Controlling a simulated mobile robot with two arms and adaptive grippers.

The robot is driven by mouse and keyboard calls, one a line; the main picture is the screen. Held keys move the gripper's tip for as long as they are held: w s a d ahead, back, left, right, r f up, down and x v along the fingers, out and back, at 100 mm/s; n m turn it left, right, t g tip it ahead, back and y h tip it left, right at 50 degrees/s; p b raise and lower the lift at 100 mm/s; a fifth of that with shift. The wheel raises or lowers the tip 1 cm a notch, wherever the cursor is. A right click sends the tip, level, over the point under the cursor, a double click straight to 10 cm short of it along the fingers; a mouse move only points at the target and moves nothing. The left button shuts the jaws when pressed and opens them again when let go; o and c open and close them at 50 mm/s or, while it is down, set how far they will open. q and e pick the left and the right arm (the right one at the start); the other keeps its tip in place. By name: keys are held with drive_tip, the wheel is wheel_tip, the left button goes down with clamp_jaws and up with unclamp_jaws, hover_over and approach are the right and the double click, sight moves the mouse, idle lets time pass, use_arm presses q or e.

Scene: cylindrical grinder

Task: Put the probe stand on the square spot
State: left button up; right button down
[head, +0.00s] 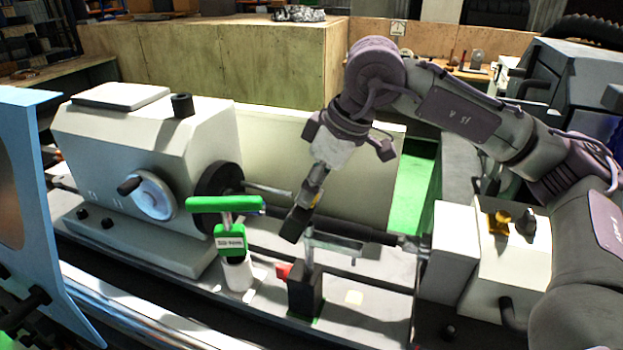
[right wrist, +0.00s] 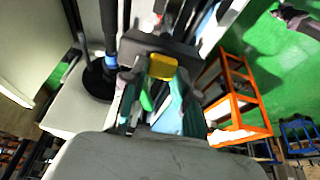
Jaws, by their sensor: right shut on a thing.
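The probe stand (head: 305,292) has a black block base with a red part on its left side, a thin upright post and a horizontal bar near the top. It looks upright on or just above the pale machine bed; I cannot tell if it touches. My right gripper (head: 297,222) reaches down from the right and is shut on the upper part of the stand. The exact grip is hidden. The gripper's jaws fill the middle of the right wrist view (right wrist: 160,95). My left gripper is not clearly visible.
A green labelled device (head: 230,240) with a green bar stands left of the stand. The headstock (head: 150,170) is at left and the tailstock (head: 480,265) at right. A dark shaft (head: 350,229) runs behind the stand. Bare bed lies right of the stand.

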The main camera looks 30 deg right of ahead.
drive_tip(key=c, duration=1.1)
unclamp_jaws()
drive_tip(key=shift+o, duration=1.2)
drive_tip(key=shift+s+a, duration=0.1)
drive_tip(key=shift+r, duration=0.15)
drive_tip(key=shift+d+r, duration=0.2)
drive_tip(key=shift+r, duration=0.15)
drive_tip(key=b+v, duration=0.2)
drive_tip(key=v, duration=0.9)
